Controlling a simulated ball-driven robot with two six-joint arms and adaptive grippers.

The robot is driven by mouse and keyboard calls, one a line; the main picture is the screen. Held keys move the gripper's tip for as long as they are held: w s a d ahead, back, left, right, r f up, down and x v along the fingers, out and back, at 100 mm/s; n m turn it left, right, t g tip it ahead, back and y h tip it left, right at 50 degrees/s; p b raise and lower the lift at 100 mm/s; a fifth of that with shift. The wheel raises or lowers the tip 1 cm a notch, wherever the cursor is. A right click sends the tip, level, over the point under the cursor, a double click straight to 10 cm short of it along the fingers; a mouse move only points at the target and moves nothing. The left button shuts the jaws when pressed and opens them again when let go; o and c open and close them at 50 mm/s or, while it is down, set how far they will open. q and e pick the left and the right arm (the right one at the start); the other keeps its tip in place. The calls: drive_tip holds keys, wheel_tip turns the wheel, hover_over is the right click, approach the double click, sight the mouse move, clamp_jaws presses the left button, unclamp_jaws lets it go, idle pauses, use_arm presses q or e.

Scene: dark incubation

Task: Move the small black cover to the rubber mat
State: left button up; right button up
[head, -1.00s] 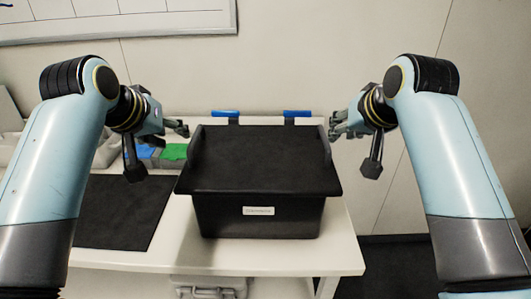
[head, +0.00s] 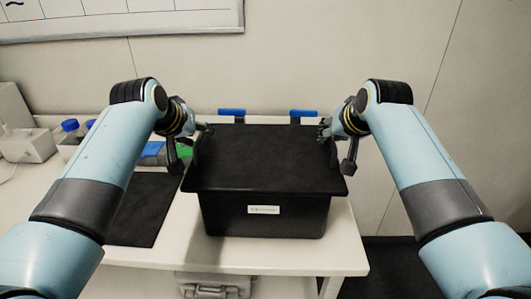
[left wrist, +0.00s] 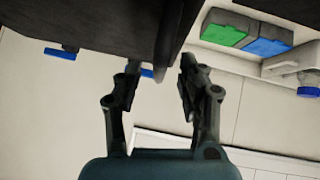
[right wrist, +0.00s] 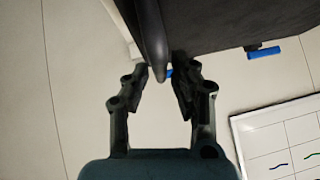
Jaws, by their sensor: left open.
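The black cover (head: 265,160) lies on top of a black box (head: 225,215) with a small white label. It has a raised grip at each side. The dark rubber mat (head: 143,212) lies on the table left of the box, partly hidden by my left arm. My left gripper (head: 206,130) is at the cover's left side. In the left wrist view its open fingers (left wrist: 160,72) are on either side of the cover's dark edge piece. My right gripper (head: 325,130) is at the right side. In the right wrist view its fingers (right wrist: 161,72) stand apart around the other edge piece.
Two blue clips (head: 232,113) stick up behind the box. Green and blue blocks (left wrist: 224,34) and blue-capped bottles (head: 70,134) stand at the back left. A grey case (head: 215,284) is under the white table (head: 170,252). The wall is close behind.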

use_arm(q)
drive_tip(key=shift+x, duration=1.1)
use_arm(e)
drive_tip(key=shift+x, duration=1.1)
use_arm(q)
drive_tip(key=shift+c, duration=0.4)
use_arm(e)
drive_tip(key=shift+c, duration=0.3)
use_arm(q)
drive_tip(key=c, duration=0.4)
use_arm(e)
clamp_jaws()
use_arm(q)
clamp_jaws()
